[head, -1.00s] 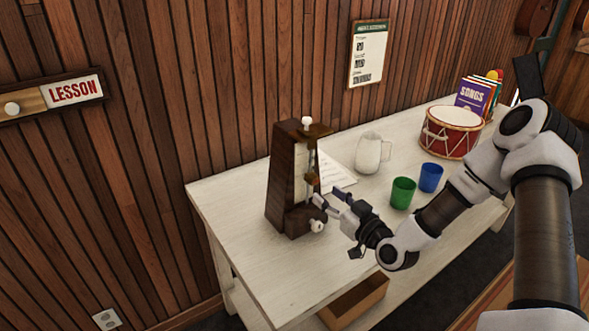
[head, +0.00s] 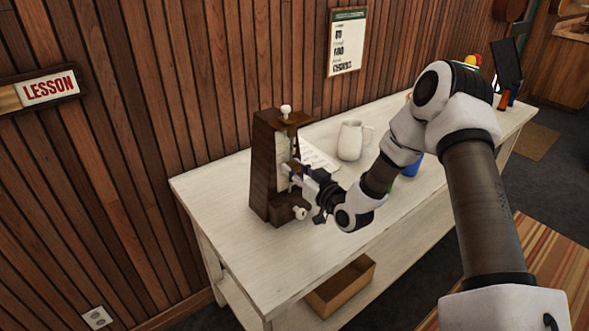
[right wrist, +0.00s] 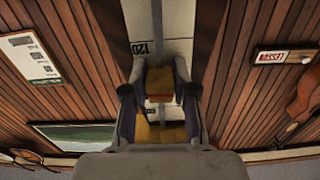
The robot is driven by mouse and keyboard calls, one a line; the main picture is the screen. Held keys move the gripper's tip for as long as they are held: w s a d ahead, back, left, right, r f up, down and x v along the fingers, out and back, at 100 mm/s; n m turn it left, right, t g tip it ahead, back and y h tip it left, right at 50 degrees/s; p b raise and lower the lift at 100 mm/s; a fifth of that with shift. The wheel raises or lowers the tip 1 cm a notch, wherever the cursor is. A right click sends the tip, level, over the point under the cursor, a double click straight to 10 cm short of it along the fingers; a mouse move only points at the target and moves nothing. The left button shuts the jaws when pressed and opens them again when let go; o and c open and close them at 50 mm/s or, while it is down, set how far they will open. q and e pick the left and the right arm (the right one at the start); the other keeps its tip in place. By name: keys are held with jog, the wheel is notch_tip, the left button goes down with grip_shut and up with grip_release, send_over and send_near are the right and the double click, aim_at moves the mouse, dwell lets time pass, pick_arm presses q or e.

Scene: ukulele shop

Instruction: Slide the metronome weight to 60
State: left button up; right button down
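The dark wooden metronome (head: 262,165) stands upright at the near-left end of the white table. It has a pale scale and a thin rod on its face. My right gripper (head: 287,170) is at the face, about mid-height, and hides the weight in the head view. In the right wrist view, which is upside down, the brass weight (right wrist: 160,82) lies between the fingertips of my right gripper (right wrist: 160,75). The fingers flank it closely; whether they press on it is unclear. The number 120 (right wrist: 141,48) shows on the scale just beyond it. My left gripper is not in view.
A white mug (head: 350,140) and a paper sheet (head: 318,155) are behind the metronome. A blue cup (head: 412,166) is partly hidden by my right arm. A wooden box (head: 340,287) sits on the shelf below. The table's front-left corner is clear.

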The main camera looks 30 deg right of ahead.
aim_at(292, 145)
notch_tip(292, 145, up, 7)
jog(key=p, duration=0.4)
jog(key=shift+d, duration=0.15)
jog(key=shift+f, duration=0.2)
jog(key=c, duration=0.9)
grip_release()
jog(key=shift+f, duration=0.1)
jog(key=s, duration=0.8)
jog(key=s+d, duration=0.1)
jog(key=s, duration=0.3)
